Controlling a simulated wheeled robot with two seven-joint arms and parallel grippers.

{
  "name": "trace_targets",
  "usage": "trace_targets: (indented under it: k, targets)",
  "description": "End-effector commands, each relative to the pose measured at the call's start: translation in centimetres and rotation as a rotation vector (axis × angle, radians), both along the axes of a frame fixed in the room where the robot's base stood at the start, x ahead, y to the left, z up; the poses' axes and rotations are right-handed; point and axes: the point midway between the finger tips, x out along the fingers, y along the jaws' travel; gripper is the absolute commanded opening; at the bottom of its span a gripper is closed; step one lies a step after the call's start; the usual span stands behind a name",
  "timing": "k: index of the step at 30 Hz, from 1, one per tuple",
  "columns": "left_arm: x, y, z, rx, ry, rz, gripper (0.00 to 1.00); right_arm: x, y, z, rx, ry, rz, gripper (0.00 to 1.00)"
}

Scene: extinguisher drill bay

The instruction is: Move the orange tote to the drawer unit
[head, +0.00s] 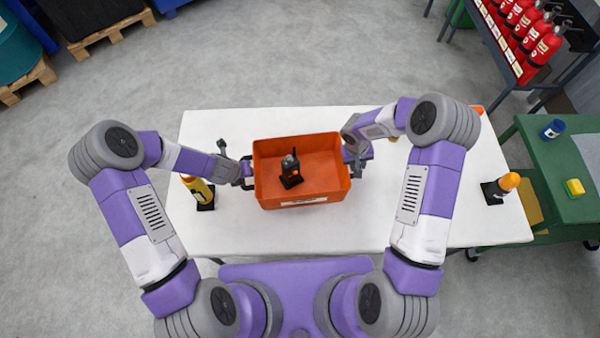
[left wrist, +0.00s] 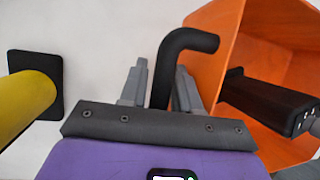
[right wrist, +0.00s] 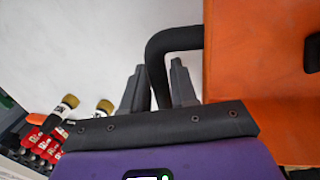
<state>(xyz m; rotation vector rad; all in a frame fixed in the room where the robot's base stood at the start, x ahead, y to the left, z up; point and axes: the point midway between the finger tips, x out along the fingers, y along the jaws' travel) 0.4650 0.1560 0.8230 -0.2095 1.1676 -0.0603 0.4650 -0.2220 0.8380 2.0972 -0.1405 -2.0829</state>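The orange tote (head: 322,147) is level over the middle of the white table, with a black handle on each short side. A dark radio-like device (head: 290,172) stands inside it. My left gripper (head: 246,172) is shut on the tote's left handle, whose black bar passes between the fingers in the left wrist view (left wrist: 166,75). My right gripper (head: 350,160) is shut on the right handle; its bar is between the fingers in the right wrist view (right wrist: 158,75). I cannot tell whether the tote touches the table. A green wheeled unit (head: 560,205), perhaps the drawer unit, stands at the right.
On the white table (head: 400,230), a yellow item with a black base (head: 197,192) stands left, close to my left gripper. An orange-topped item (head: 500,187) stands near the right edge. A blue cup (head: 552,129) and yellow block (head: 574,188) occupy the green top. Red extinguishers (head: 540,50) stand beyond.

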Motion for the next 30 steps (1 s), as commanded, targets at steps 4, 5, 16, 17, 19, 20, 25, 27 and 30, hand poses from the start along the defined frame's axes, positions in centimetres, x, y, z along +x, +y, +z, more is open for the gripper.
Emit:
trace_targets:
  k: [4, 5, 16, 17, 19, 20, 25, 27, 30]
  targets:
    - [0.0, 0.0, 0.0, 0.0, 0.0, 0.0, 0.13, 0.0, 0.0, 0.0, 0.0, 0.0, 0.0, 0.09]
    - [0.0, 0.0, 0.0, 0.0, 0.0, 0.0, 0.09, 0.0, 0.0, 0.0, 0.0, 0.0, 0.0, 0.04]
    - [0.0, 0.0, 0.0, 0.0, 0.0, 0.0, 0.0, 0.0, 0.0, 0.0, -0.001, 0.001, 0.0, 0.0]
    - [0.0, 0.0, 0.0, 0.0, 0.0, 0.0, 0.0, 0.0, 0.0, 0.0, -0.001, 0.001, 0.0, 0.0]
    - [0.1, 0.0, 0.1, 0.0, -0.002, -0.001, 0.0, 0.1, 0.0, 0.1, -0.001, -0.001, 0.0, 0.0]
    - [0.1, 0.0, 0.1, 0.0, -0.002, -0.001, 0.0, 0.0, 0.0, 0.1, -0.001, -0.001, 0.0, 0.0]
    - [0.1, 0.0, 0.4, 0.0, -0.002, -0.001, 0.0, 0.0, 0.0, 0.4, -0.001, -0.001, 0.0, 0.0]
    - [0.1, 0.0, 0.7, 0.0, -0.002, -0.001, 0.0, 0.0, 0.0, 0.6, -0.001, -0.001, 0.0, 0.0]
    - [0.1, 0.0, 1.2, 0.001, -0.002, -0.001, 0.0, 0.0, 0.0, 1.2, -0.001, -0.001, 0.0, 0.0]
